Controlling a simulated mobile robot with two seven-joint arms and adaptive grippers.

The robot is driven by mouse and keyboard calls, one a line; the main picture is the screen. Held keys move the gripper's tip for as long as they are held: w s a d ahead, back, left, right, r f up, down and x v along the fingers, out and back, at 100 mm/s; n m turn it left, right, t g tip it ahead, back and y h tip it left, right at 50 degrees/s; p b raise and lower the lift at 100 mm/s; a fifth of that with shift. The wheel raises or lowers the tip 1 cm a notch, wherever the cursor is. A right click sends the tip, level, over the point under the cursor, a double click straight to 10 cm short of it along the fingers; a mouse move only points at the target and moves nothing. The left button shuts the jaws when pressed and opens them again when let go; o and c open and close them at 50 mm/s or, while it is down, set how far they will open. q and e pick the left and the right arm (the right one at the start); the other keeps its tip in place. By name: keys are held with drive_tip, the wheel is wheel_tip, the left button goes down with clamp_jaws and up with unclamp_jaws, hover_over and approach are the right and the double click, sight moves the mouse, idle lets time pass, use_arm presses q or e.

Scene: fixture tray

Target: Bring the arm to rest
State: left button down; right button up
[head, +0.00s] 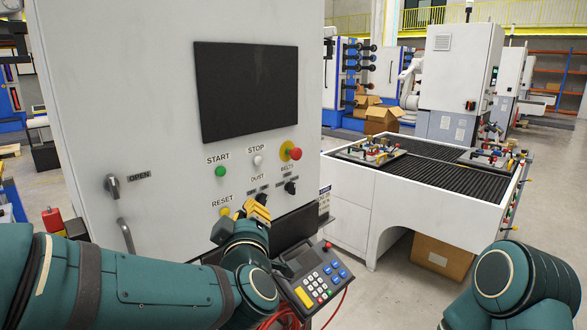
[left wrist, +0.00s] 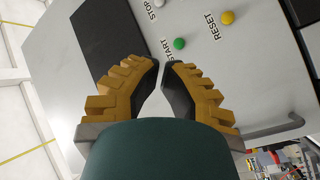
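My left arm (head: 140,285) comes in from the left in the head view and reaches low in front of the white machine cabinet. Its yellow-fingered left gripper (head: 257,209) is near the RESET button and the black knobs. In the left wrist view the left gripper's (left wrist: 162,63) fingertips come together with nothing seen between them. I cannot tell whether it touches the panel. My right arm (head: 510,285) shows at the lower right; its gripper is out of view.
The cabinet (head: 120,90) has a dark screen (head: 246,90), a green START button (head: 220,171), a red knob (head: 294,153) and a door handle (head: 125,236). A keypad pendant (head: 315,280) is beside my left forearm. A table (head: 345,215) with fixture trays stands at the right.

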use_arm(q)
drive_tip(key=w+f+m+g+h+b, duration=0.25)
drive_tip(key=f+m+g, duration=0.25)
drive_tip(key=f, duration=1.9)
drive_tip(key=s+f+m+g+h, duration=0.1)
drive_tip(key=s+f+g, duration=0.2)
drive_tip(key=s+f, duration=0.3)
drive_tip(key=s+a+f+m+g+h+b, duration=0.1)
drive_tip(key=s+f+g, duration=0.3)
drive_tip(key=f, duration=0.9)
drive_tip(key=s+f+m+g+h, duration=0.1)
drive_tip(key=s+f+g, duration=0.3)
drive_tip(key=s+f, duration=0.6)
drive_tip(key=shift+s+a+m+h, duration=0.2)
drive_tip(key=shift+a+m+h, duration=0.2)
drive_tip(key=shift+m, duration=0.2)
use_arm(e)
drive_tip(key=f, duration=0.4)
drive_tip(key=shift+w+a+f, duration=0.2)
drive_tip(key=shift+f, duration=0.15)
use_arm(q)
drive_tip(key=shift+f, duration=0.1)
